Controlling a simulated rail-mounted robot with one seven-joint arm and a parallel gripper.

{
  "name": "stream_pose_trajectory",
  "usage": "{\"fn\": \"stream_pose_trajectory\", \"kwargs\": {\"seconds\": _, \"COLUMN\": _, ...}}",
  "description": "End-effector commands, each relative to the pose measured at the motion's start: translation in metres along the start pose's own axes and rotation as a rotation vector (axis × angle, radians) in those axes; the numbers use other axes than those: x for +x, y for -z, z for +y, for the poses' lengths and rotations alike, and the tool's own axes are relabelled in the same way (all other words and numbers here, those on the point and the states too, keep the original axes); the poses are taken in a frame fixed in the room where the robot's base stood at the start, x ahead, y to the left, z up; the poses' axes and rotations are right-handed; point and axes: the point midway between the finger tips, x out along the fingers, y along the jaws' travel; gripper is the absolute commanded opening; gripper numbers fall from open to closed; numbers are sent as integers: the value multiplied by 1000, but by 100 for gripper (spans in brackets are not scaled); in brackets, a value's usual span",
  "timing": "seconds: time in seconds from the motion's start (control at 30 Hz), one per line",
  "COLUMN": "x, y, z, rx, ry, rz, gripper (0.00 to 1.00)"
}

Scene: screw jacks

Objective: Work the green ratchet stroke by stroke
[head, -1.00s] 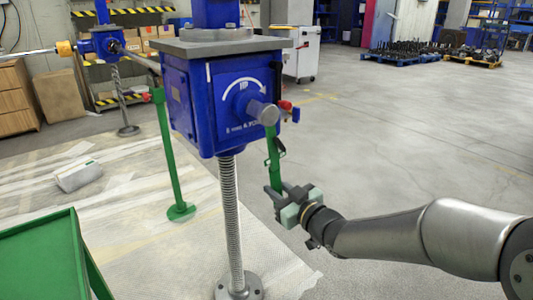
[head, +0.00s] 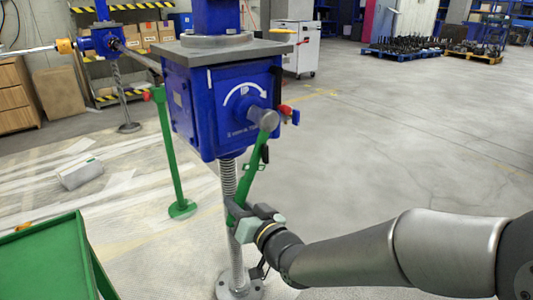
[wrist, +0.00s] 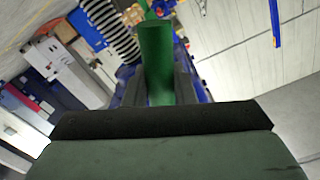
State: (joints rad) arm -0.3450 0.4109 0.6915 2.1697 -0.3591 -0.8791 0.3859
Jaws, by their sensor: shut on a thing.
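The green ratchet handle (head: 254,170) hangs from the shaft end on the front of the blue screw jack box (head: 215,120). It tilts, with its lower end down and to the left, in front of the threaded screw. My gripper (head: 238,214) is shut on the lower end of the handle. In the wrist view the green handle (wrist: 156,60) stands between my two fingers (wrist: 158,95). A white curved arrow (head: 245,92) on the box face arcs over the shaft. The fingertips are partly hidden in the head view.
The threaded screw (head: 237,255) stands on a round foot close to my gripper. A green post (head: 168,150) stands to its left. A green table (head: 45,260) is at the lower left. Open floor (head: 420,150) lies to the right.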

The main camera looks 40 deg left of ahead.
Motion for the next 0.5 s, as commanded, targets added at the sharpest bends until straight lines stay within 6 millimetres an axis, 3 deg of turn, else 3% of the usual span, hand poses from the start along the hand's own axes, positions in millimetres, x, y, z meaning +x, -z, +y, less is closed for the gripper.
{"fn": "stream_pose_trajectory", "kwargs": {"seconds": 0.03, "x": 2, "y": 10, "z": -12, "rx": 33, "ry": 6, "rz": 15, "gripper": 0}}
{"fn": "stream_pose_trajectory", "kwargs": {"seconds": 0.13, "x": 2, "y": 9, "z": -22, "rx": 88, "ry": 5, "rz": 15, "gripper": 0}}
{"fn": "stream_pose_trajectory", "kwargs": {"seconds": 0.5, "x": 1, "y": 5, "z": -16, "rx": 78, "ry": 1, "rz": 17, "gripper": 0}}
